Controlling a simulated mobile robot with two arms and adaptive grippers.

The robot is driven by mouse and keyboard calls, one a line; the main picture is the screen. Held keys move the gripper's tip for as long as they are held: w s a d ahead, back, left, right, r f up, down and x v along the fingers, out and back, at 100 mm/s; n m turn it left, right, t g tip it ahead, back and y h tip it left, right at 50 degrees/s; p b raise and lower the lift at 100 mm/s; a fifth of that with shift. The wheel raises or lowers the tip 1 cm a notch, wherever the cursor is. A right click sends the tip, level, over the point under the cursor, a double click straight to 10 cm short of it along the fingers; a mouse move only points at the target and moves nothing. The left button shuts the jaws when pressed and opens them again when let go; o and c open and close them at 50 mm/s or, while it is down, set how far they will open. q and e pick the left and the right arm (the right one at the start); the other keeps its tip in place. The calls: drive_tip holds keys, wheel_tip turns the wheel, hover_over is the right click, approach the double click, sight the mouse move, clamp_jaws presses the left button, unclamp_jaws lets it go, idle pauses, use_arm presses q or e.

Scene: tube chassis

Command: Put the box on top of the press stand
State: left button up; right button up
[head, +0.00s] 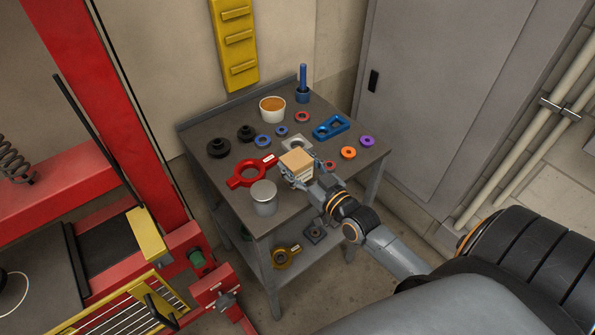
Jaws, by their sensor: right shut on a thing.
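A small box (296,160) with a tan top and pale sides is in my right gripper (298,180), which is shut on it. The box is over the front middle part of the grey stand's top (217,187). I cannot tell whether its underside touches that top, since the box and gripper hide the contact. The gripper reaches in from the lower right and covers part of the box's near side. My left gripper is not in view.
A grey metal can (264,197) and a red ring-shaped tool (246,174) are left of the box. Several coloured rings, a blue plate (331,127) and an orange-filled cup (272,108) lie behind. A red frame (120,100) stands left, a grey cabinet (440,90) right.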

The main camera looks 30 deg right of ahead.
sight(304, 179)
drive_tip(key=shift+w+d+f, duration=0.15)
drive_tip(key=shift+f, duration=1.55)
drive_tip(key=o, duration=1.4)
drive_tip(key=shift+f, duration=0.15)
